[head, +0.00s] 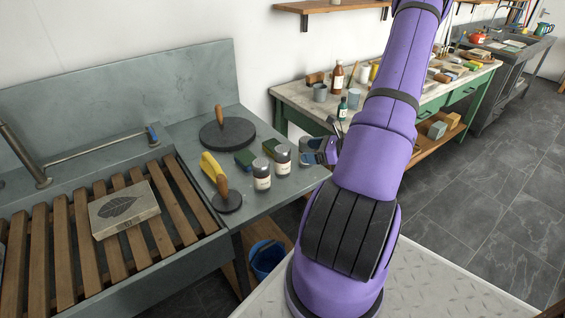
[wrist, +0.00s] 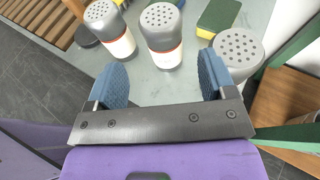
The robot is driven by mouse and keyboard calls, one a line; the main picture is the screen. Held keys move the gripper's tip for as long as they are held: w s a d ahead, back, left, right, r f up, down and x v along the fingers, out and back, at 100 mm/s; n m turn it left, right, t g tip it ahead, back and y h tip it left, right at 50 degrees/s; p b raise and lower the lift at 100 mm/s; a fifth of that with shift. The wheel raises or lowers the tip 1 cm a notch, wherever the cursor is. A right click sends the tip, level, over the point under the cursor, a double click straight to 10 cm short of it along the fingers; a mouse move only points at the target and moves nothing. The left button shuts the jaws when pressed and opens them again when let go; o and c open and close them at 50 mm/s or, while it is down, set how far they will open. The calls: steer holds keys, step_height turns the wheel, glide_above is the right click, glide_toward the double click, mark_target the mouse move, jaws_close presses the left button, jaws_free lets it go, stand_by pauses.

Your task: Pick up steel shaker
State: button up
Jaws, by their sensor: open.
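Three shakers with grey perforated tops show in the wrist view. The left shaker (wrist: 110,30) and the middle shaker (wrist: 163,38) have pale labels with a red band. The right shaker (wrist: 238,48) looks plain grey, with its lower body partly hidden behind a finger. In the head view two labelled shakers (head: 262,175) (head: 283,160) stand upright on the grey counter; I cannot make out the plain one there. My gripper (wrist: 162,84) is open and empty. The middle shaker stands beyond the gap between its blue fingers, and the plain one beyond the right finger.
A green-and-yellow sponge (wrist: 218,16) lies behind the shakers. On the counter are a round dark disc with a wooden handle (head: 227,134), a smaller handled disc (head: 227,200) and a yellow object (head: 210,166). A wooden slatted rack (head: 130,228) holds a leaf-printed stone block (head: 124,209).

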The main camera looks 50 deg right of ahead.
mark_target(283, 149)
steer(key=x, duration=1)
steer(key=shift+w+f, duration=0.15)
steer(key=shift+w, duration=0.1)
steer(key=c, duration=0.9)
steer(key=shift+o, duration=0.2)
steer(key=shift+r, duration=0.65)
steer(key=shift+s+a+r, duration=0.1)
steer(key=shift+s+r, duration=0.15)
steer(key=shift+r, duration=0.3)
steer(key=shift+s+a+r, duration=0.1)
steer(key=shift+s+r, duration=0.15)
steer(key=shift+r, duration=0.35)
steer(key=s+a+r, duration=0.1)
steer(key=s+a, duration=0.2)
steer(key=s, duration=1.1)
steer(key=shift+s+a+r, duration=0.2)
steer(key=shift+s, duration=0.1)
